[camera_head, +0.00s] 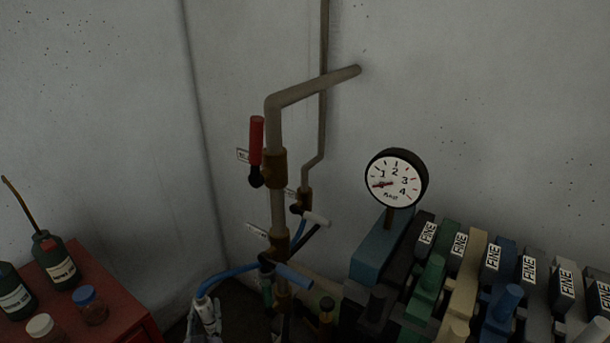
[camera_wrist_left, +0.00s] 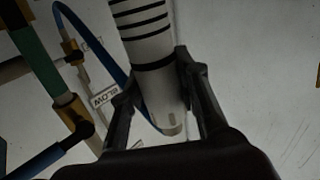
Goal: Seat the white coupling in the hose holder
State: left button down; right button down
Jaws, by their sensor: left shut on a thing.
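The white coupling (camera_wrist_left: 152,60), a pale cylinder with several black bands, is between the two dark fingers of my left gripper (camera_wrist_left: 158,100) in the left wrist view. The gripper is shut on it. In the head view my left gripper (camera_head: 206,328) shows at the bottom edge, partly cut off, below the end of a blue hose (camera_head: 228,271). The blue hose also shows in the left wrist view (camera_wrist_left: 92,24), passing behind the coupling. I cannot make out the hose holder in either view. My right gripper is not in view.
Pipework (camera_head: 277,205) with a red-handled valve (camera_head: 256,140) and a blue-handled valve (camera_head: 293,276) stands right of my left gripper. A pressure gauge (camera_head: 396,180) and a row of coloured blocks stand farther right. A red cabinet (camera_head: 125,300) with bottles is at left.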

pick_arm(q)
jog(key=shift+r, duration=0.1)
jog(key=shift+s, duration=0.35)
jog(key=s+d+r+h+b, duration=0.1)
jog(key=s+r+b, duration=0.1)
jog(key=s+r, duration=0.3)
jog(key=s+d+r+m+h+b, duration=0.1)
jog(key=s+r, duration=0.5)
jog(key=s, duration=0.8)
jog(key=shift+d+r+m+h+b, duration=0.15)
jog(key=shift+m+h+b, duration=0.15)
jog(key=shift+h+b, duration=0.15)
